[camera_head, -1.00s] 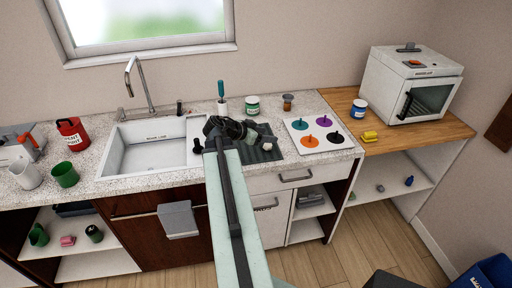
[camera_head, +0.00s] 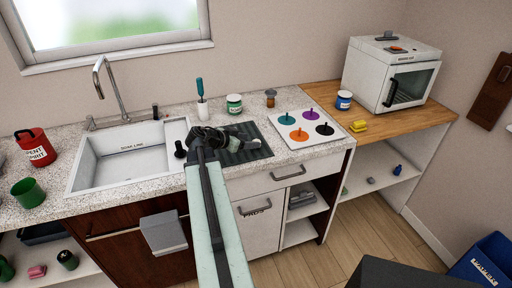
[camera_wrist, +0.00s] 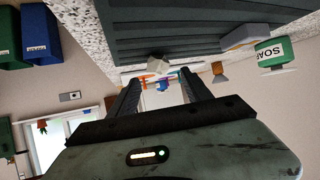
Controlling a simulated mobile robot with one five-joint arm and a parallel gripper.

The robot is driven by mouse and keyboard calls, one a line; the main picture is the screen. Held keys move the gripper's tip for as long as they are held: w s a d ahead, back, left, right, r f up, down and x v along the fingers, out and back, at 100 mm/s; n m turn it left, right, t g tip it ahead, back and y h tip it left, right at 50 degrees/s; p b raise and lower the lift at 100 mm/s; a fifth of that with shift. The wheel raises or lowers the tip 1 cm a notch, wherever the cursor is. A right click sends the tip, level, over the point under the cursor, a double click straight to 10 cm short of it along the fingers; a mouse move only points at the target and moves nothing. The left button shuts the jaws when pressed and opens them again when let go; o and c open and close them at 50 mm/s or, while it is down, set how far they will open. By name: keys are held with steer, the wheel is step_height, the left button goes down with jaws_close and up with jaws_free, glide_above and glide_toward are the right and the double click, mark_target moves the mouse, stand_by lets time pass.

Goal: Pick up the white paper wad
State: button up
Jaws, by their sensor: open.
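The white paper wad (camera_head: 254,143) is a small pale lump at the right part of the dark ribbed mat (camera_head: 262,153) on the counter. In the wrist view the wad (camera_wrist: 158,64) shows at the mat's edge, just beyond my fingertips and roughly in line with the gap between them. My gripper (camera_wrist: 161,80) is open, with nothing held between its fingers. In the head view my gripper (camera_head: 247,139) reaches over the mat from the left, close to the wad. My own arm hides part of the mat.
A white plate with coloured discs (camera_head: 306,139) lies to the right. The sink (camera_head: 122,150) is left. A pale block (camera_wrist: 240,37) also shows in the wrist view.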

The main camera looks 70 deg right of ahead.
steer(key=b+x, duration=0.1)
steer(key=x, duration=0.1)
steer(key=b+x, duration=0.2)
steer(key=x, duration=0.1)
steer(key=shift+a+f, duration=0.15)
steer(key=shift+f, duration=0.15)
steer(key=shift+r, duration=0.1)
jaws_close()
